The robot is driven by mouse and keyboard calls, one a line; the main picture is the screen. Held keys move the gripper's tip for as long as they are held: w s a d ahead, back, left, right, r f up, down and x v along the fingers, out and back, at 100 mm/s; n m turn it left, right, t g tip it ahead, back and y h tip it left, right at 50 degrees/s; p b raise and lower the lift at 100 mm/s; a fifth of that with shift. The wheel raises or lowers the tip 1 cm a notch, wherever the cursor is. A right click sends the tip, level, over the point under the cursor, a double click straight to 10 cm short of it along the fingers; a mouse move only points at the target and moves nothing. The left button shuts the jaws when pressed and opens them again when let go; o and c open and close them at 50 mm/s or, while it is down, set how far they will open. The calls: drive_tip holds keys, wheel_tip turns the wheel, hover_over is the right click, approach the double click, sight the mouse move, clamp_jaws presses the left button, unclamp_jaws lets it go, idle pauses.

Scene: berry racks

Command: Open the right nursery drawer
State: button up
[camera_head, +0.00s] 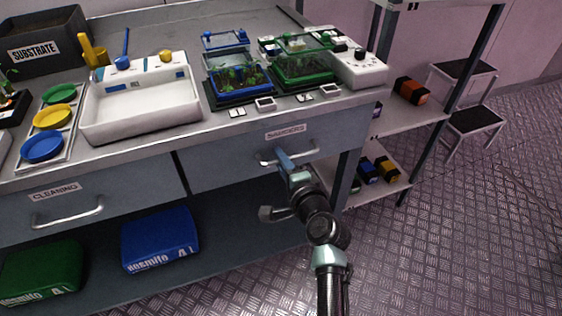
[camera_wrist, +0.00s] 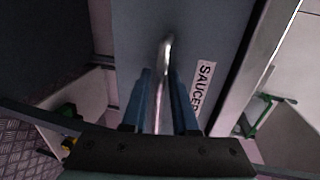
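The right drawer (camera_head: 228,163) has a grey front with a label reading SAUCERS and looks shut, flush under the bench top. Its curved metal handle (camera_head: 268,159) is partly hidden by my gripper (camera_head: 283,158) in the head view. In the wrist view, the handle (camera_wrist: 167,50) runs lengthwise between the two blue fingers of my gripper (camera_wrist: 161,82). A finger lies on each side of the handle, with a narrow gap showing, so the gripper looks open around it. The drawer front (camera_wrist: 135,25) and its label (camera_wrist: 203,88) show beyond the fingers.
A left drawer (camera_head: 120,200) labelled CLEANING looks shut. Above, the bench top holds a white basin (camera_head: 140,112) and planted trays (camera_head: 240,80). A shelf rack (camera_head: 400,115) stands to the right. Blue (camera_head: 160,240) and green bags (camera_head: 42,268) lie below.

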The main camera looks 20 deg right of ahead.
drive_tip(key=shift+w, duration=0.1)
clamp_jaws()
idle(1.4)
